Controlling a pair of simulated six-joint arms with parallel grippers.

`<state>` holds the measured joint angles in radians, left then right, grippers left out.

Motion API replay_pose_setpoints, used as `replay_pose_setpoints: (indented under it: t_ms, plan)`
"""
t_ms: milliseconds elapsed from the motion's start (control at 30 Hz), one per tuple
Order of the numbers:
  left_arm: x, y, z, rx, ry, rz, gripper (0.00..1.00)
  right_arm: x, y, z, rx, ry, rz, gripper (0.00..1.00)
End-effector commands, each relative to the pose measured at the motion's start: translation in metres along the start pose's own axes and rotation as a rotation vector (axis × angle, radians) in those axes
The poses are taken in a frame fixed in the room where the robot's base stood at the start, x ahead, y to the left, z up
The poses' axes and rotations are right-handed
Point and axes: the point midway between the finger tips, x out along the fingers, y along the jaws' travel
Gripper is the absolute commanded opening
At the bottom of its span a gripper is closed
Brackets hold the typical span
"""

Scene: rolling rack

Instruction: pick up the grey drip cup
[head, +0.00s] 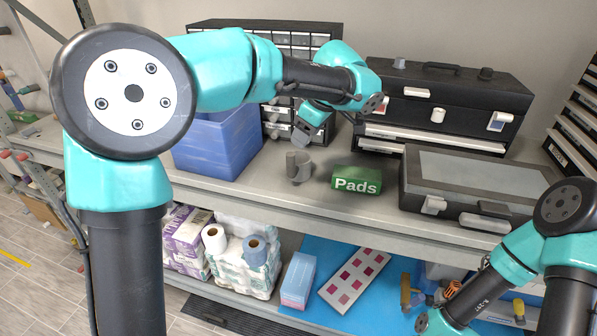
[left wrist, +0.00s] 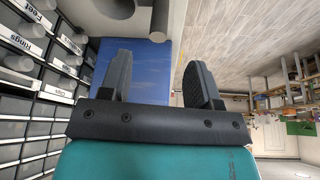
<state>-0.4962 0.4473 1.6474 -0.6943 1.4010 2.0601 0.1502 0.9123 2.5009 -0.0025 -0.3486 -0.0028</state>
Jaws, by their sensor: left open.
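The grey drip cup (head: 303,171) stands on the upper shelf, between the blue bin and the green Pads box. A short darker grey upright piece (head: 290,160) shows at its left side; I cannot tell if it is part of the cup. My left gripper (head: 303,135) is above and slightly behind the cup, apart from it, with jaws pointing down-left. In the left wrist view my left gripper (left wrist: 160,82) is open with nothing between its fingers. A grey rounded form, probably the cup (left wrist: 116,7), is cut off at that view's top edge. My right gripper is out of view.
The blue bin (head: 215,150) stands left of the cup and the green Pads box (head: 357,180) right of it. A black toolbox (head: 450,100) and a drawer cabinet (head: 270,28) stand behind. A grey case (head: 480,170) lies farther right. The shelf in front is clear.

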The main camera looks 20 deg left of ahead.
Motion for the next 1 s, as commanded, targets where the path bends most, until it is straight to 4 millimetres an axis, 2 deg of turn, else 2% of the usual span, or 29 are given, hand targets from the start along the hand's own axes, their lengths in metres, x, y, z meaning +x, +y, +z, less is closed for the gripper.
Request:
replay_pose_setpoints:
  t_ms: [200, 333, 767, 867, 1000]
  plan:
    - [0.038, -0.001, -0.001, 0.0, 0.0, -0.004, 0.57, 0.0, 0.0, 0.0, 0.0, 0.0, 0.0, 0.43]
    - [0.054, 0.0, 0.0, 0.0, -0.001, -0.002, 0.57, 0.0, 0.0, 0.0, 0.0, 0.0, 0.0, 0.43]
    - [0.06, 0.0, 0.0, 0.0, 0.0, -0.001, 0.57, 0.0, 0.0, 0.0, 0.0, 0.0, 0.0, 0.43]
    - [0.066, 0.0, -0.001, 0.0, 0.0, -0.001, 0.57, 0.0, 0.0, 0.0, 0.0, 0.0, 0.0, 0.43]
    - [0.084, 0.0, -0.003, 0.0, 0.0, -0.004, 0.57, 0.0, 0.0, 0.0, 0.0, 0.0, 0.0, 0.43]
